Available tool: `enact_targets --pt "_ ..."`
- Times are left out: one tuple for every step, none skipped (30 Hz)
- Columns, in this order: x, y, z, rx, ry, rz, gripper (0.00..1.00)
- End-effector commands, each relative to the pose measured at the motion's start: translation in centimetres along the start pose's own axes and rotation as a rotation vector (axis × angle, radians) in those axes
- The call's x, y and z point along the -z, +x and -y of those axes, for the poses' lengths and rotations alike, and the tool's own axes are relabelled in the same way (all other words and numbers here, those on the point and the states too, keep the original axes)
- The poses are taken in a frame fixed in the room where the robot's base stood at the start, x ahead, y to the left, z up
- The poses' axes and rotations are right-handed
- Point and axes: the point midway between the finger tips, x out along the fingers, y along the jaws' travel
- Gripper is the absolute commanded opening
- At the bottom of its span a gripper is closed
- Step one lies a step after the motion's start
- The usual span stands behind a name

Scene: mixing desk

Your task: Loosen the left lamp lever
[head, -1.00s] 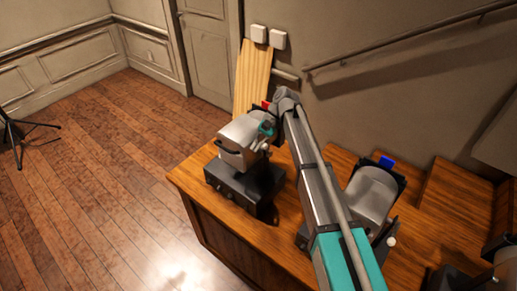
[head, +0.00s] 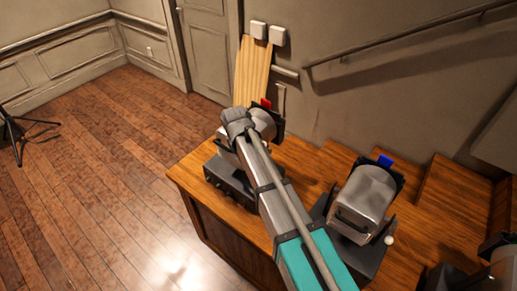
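The left lamp (head: 264,124), a grey metal housing with a red tag (head: 266,103) on its dark frame, stands on a black base (head: 226,178) at the left end of the wooden desk (head: 215,212). My arm reaches up from the lower right and its grey end joint lies over the lamp, covering much of it. The left lamp's lever is hidden behind my arm. My gripper's fingers are also hidden, so I cannot tell whether they touch the lever.
A similar right lamp (head: 364,198) with a blue tag (head: 385,160) and a pale round knob (head: 389,240) stands to the right of my arm. A wall with a handrail (head: 400,40) is behind. A pale wooden board (head: 252,70) leans there. Open floor lies left.

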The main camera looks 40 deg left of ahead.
Motion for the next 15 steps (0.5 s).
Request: enact_targets --pt "-0.1 -0.2 0.6 -0.047 -0.082 0.012 0.00" --pt "-0.1 -0.3 0.7 -0.076 -0.132 0.021 0.00" --pt "-0.2 -0.5 0.8 -0.113 -0.199 0.035 0.00" --pt "-0.1 -0.7 1.0 -0.141 -0.249 0.046 0.00" --pt "-0.1 -0.8 1.1 -0.169 -0.301 0.059 0.00" --pt "-0.2 -1.1 1.3 -0.205 -0.368 0.077 0.00" --pt "-0.1 -1.3 1.4 -0.232 -0.420 0.092 0.00" --pt "-0.1 -1.5 1.6 -0.258 -0.471 0.108 0.00" --pt "-0.1 -1.8 1.7 -0.293 -0.539 0.131 0.00" --pt "-0.1 -2.1 1.8 -0.319 -0.590 0.150 0.00" --pt "-0.1 -2.3 2.0 -0.345 -0.642 0.170 0.00" --pt "-0.1 -2.7 2.1 -0.378 -0.710 0.196 0.00" --pt "-0.1 -3.0 2.3 -0.402 -0.759 0.219 0.00" --pt "0.0 -3.3 2.4 -0.425 -0.808 0.241 0.00" --pt "0.0 -3.7 2.6 -0.454 -0.871 0.270 0.00"
